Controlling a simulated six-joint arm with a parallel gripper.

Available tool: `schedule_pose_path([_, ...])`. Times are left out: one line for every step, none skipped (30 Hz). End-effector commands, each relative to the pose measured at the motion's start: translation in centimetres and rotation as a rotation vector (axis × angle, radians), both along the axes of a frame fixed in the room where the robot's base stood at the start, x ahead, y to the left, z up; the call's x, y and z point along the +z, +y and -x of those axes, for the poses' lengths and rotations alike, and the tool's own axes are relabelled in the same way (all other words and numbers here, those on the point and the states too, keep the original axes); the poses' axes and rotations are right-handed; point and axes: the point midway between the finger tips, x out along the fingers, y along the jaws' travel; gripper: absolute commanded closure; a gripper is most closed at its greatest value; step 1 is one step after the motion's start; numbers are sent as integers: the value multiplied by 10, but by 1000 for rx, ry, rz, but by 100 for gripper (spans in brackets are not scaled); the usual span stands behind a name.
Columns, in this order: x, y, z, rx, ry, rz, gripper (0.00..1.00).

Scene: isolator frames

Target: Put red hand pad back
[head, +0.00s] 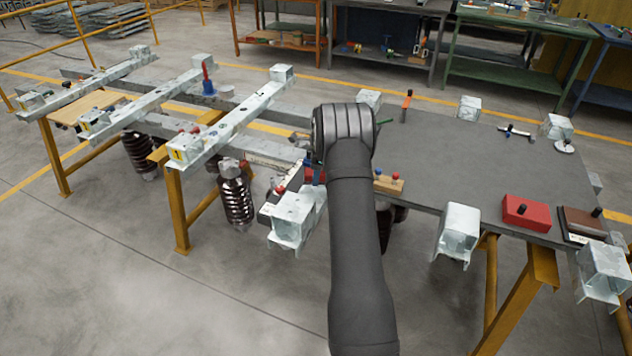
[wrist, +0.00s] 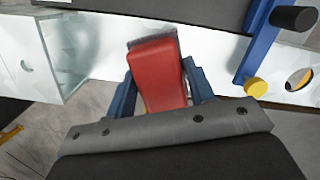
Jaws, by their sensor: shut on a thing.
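In the wrist view the red hand pad (wrist: 158,72) sits between the two blue fingers of my gripper (wrist: 160,92). It is a red block with a dark grey edge at its far end. The fingers are shut on its sides. Pale metal lies behind it; I cannot tell whether the pad touches it. In the head view my arm hides most of the gripper, and only small blue and red parts (head: 309,175) show left of the arm, above the near end of a galvanised beam (head: 292,222).
A blue tool with a black end (wrist: 262,45) is right of the pad in the wrist view.

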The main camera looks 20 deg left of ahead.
Motion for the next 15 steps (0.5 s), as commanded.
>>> schedule_pose_path([-6, 0, 1, 0, 2, 1, 76])
schedule_pose_path([-10, 0, 1, 0, 2, 1, 76])
schedule_pose_path([-16, 0, 1, 0, 2, 1, 76])
schedule_pose_path([-21, -1, 1, 0, 3, 1, 76])
schedule_pose_path([-26, -1, 1, 0, 4, 2, 76])
schedule_pose_path([-31, -1, 1, 0, 3, 1, 76])
schedule_pose_path([-34, -1, 1, 0, 2, 1, 76])
schedule_pose_path([-36, 0, 1, 0, 1, 0, 76])
schedule_pose_path([-37, 0, 0, 0, 0, 0, 76])
schedule_pose_path([-37, 0, 0, 0, 0, 0, 76])
schedule_pose_path([-36, 0, 0, 0, 0, 0, 76])
schedule_pose_path([-36, 0, 0, 0, 0, 0, 76])
schedule_pose_path([-36, 0, 0, 0, 0, 0, 76])
schedule_pose_path([-36, 0, 0, 0, 0, 0, 76])
schedule_pose_path([-37, -1, 0, 0, 0, 0, 76])
